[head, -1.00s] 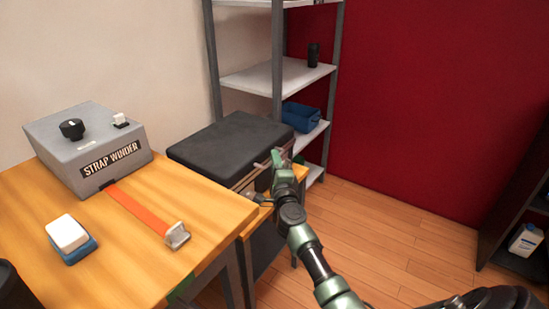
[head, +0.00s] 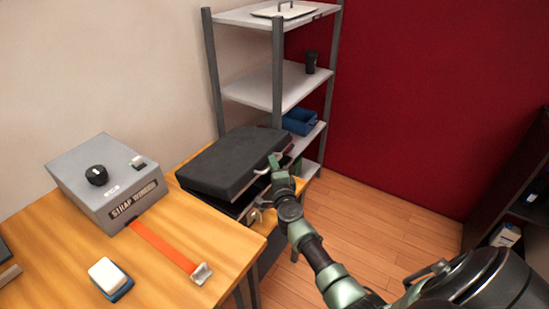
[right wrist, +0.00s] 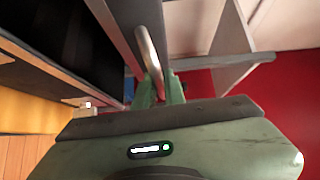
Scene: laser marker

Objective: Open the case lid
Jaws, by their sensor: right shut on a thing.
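The black case (head: 235,160) sits on the wooden surface beside the strap winder in the head view. Its lid is tilted up at the front edge, with a dark gap between lid and base. My right gripper (head: 274,163) is at the lid's front edge, shut on the metal handle. The handle (right wrist: 149,50) shows as a curved bar running between the fingers of my right gripper (right wrist: 159,92) in the right wrist view. The case's dark inside (right wrist: 65,40) shows at upper left there. My left gripper is not in view.
A grey strap winder (head: 105,180) with an orange strap (head: 163,247) stands on the wooden table (head: 60,270). A white and blue block (head: 108,275) lies in front. A metal shelf (head: 262,85) with a blue bin (head: 299,121) stands behind the case. The floor at right is open.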

